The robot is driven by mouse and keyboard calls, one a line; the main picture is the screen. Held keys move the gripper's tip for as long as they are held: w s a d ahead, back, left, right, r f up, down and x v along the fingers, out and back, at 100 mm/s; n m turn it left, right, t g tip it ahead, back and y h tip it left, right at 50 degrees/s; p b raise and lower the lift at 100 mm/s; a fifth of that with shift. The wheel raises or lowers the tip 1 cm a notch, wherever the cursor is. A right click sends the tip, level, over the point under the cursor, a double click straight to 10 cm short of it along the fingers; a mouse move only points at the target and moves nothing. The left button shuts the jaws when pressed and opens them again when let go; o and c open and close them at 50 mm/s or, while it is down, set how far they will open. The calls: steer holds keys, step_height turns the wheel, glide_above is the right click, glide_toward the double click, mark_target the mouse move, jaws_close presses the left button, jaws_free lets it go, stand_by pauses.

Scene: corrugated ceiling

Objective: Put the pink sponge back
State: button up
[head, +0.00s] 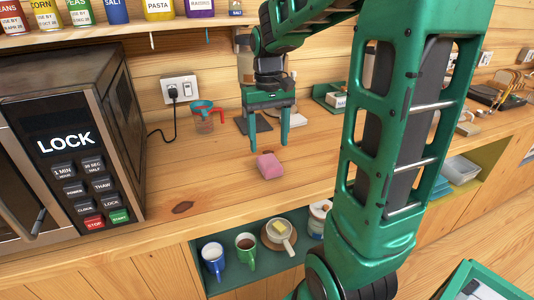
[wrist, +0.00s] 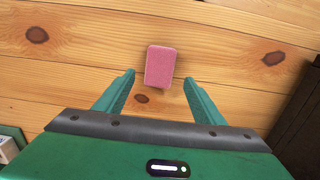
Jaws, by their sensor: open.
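The pink sponge (head: 270,165) lies flat on the wooden counter, in front of my gripper in the head view. My green gripper (head: 268,146) points down above the counter with its two fingers spread. In the wrist view the sponge (wrist: 160,66) lies just beyond the fingertips, roughly centred between them. The open gripper (wrist: 158,82) holds nothing. It appears close to the sponge, but I cannot tell its exact height above the counter.
A microwave (head: 70,140) stands at the left. A measuring cup (head: 205,118) sits by the wall socket (head: 180,89). A green tray (head: 328,97) stands behind at right. Mugs (head: 245,250) and a pan (head: 279,231) fill the shelf below. The counter front-left of the sponge is clear.

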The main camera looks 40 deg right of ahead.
mark_target(268, 160)
step_height(268, 160, up, 4)
steer(key=r, duration=0.1)
steer(key=s+f+m, duration=0.1)
steer(key=s+f, duration=0.3)
steer(key=s, duration=0.6)
steer(key=s+f+m, duration=0.2)
steer(key=s+f, duration=0.3)
steer(key=s, duration=0.6)
steer(key=shift+a+t, duration=0.25)
steer(key=shift+t, duration=0.05)
steer(key=shift+s, duration=0.1)
steer(key=shift+w+f, duration=0.2)
steer(key=shift+w, duration=0.4)
stand_by(0.3)
steer(key=shift+c, duration=0.7)
